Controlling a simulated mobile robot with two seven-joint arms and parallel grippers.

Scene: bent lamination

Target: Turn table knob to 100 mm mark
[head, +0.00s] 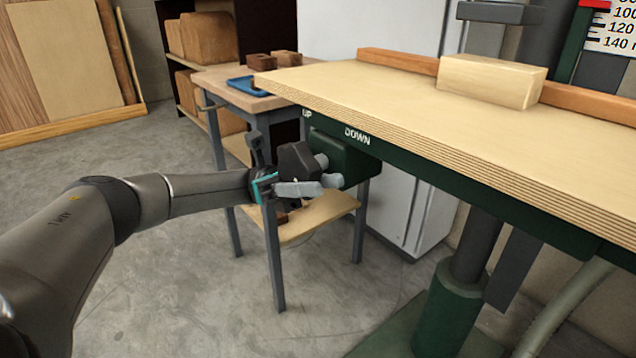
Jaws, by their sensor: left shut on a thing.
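The table knob (332,181) is on the front of a dark green box under the table's near edge, below the white words UP and DOWN. Only a small light grey part of it shows; my gripper hides the rest. My left gripper (322,172) comes in from the left and is shut on the knob. The white scale (612,32) at the top right shows 100, 120 and 140. A red pointer (595,3) sits at the frame's top edge, slightly above the 100 label; its exact reading is unclear. My right gripper is not in view.
The plywood tabletop (450,110) carries a pale wood block (490,80) against an orange-brown fence (400,61). A small workbench (225,80) with a blue tray (246,86) stands behind my left gripper. The floor at the left is clear.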

